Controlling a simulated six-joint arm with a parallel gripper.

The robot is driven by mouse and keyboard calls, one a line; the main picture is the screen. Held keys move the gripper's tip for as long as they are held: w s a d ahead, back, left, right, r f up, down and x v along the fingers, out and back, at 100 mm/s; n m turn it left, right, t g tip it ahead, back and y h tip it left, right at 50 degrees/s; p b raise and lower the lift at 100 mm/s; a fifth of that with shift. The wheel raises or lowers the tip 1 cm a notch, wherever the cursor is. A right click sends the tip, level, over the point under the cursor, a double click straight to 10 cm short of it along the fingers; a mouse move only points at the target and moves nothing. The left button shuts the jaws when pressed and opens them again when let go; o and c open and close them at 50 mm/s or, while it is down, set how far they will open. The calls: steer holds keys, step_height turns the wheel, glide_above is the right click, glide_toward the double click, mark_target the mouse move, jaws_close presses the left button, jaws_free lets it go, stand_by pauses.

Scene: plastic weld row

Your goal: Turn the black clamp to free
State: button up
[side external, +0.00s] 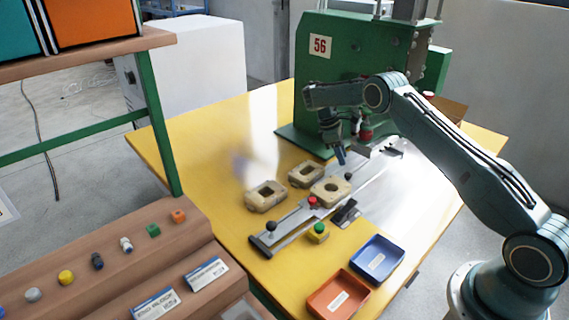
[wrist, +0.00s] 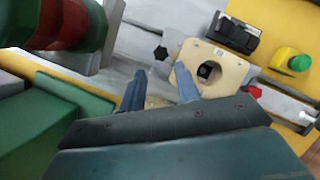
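The black clamp (wrist: 160,53) is a small star-shaped knob beside a beige block with a round hole (wrist: 215,68). In the side view the black clamp (side external: 348,176) is at the block's far right corner. A red clamp knob (wrist: 254,92) is on the block's opposite side. My gripper (wrist: 161,88) has two blue fingers spread apart with no held object visible between them. One fingertip overlaps the block's edge in the wrist view; contact cannot be told. In the side view my gripper (side external: 341,158) points down, just behind the black clamp and under the green press.
The green press (side external: 350,70) stands behind, its red and green head (wrist: 70,25) close to my gripper. Two other beige blocks (side external: 266,195) lie left of the metal rail (side external: 290,222). A yellow box with a green button (side external: 318,233) and two trays (side external: 377,258) are in front.

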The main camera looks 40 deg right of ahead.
mark_target(347, 174)
steer(key=shift+v, duration=0.8)
steer(key=a+r+n+t+h, duration=0.1)
steer(key=a+r+n, duration=0.2)
steer(key=r+n, duration=0.1)
steer(key=shift+a+r, duration=0.15)
steer(key=shift+r, duration=0.7)
steer(key=shift+w+f, duration=0.1)
steer(key=shift+f, duration=0.05)
steer(key=x, duration=1.3)
steer(key=shift+w+f, duration=0.15)
steer(key=shift+f, duration=0.1)
